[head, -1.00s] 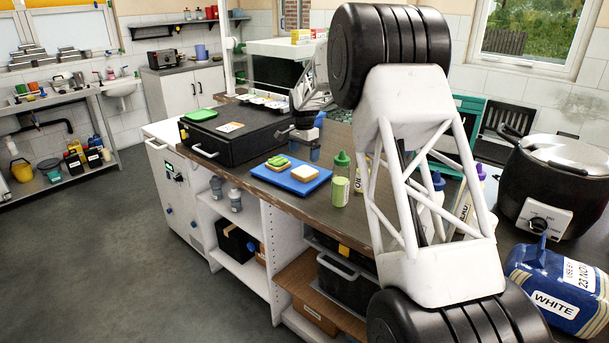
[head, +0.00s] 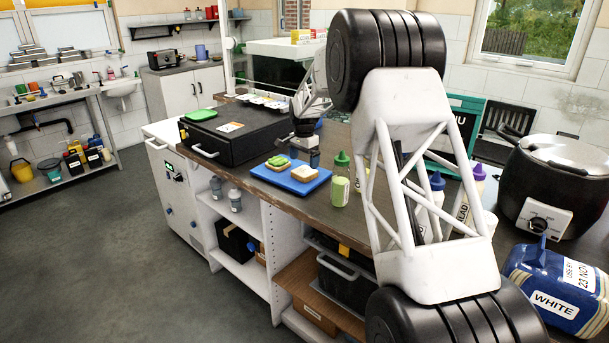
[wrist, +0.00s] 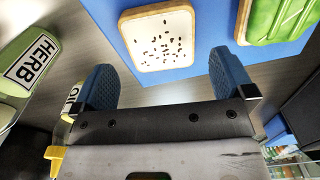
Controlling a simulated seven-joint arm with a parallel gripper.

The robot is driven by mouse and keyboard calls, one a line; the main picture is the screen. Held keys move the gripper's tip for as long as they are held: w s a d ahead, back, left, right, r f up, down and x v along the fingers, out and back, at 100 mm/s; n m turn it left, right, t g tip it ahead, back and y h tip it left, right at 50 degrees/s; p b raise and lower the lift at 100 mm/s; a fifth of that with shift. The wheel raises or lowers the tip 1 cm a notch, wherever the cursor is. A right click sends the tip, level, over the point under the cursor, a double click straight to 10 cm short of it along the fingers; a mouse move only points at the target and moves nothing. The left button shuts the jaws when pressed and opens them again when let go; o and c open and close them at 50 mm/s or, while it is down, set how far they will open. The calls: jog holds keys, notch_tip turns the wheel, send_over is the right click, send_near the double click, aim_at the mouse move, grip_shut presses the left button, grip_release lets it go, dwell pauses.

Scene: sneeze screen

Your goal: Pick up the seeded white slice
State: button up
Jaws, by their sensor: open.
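The seeded white slice (wrist: 158,42) lies flat on a blue board (wrist: 205,60), its pale top dotted with dark seeds. In the head view the slice (head: 305,174) is at the right part of the board (head: 287,183). A slice with a green topping (wrist: 280,18) lies beside it on the board. My gripper (wrist: 163,62) is open and empty, its two blue fingers spread wider than the slice. The slice shows just beyond the fingertips, not between them. In the head view my gripper (head: 311,157) is just behind the board, above the counter.
A green-capped herb bottle (head: 341,180) stands right of the board; it also shows at the left of the wrist view (wrist: 32,65). A black case (head: 235,135) stands left of the board. More bottles (head: 470,200) and a large black pot (head: 565,185) stand to the right.

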aim_at(304, 171)
jog(key=shift+f, duration=2.55)
jog(key=shift+c, duration=0.2)
jog(key=c, duration=0.7)
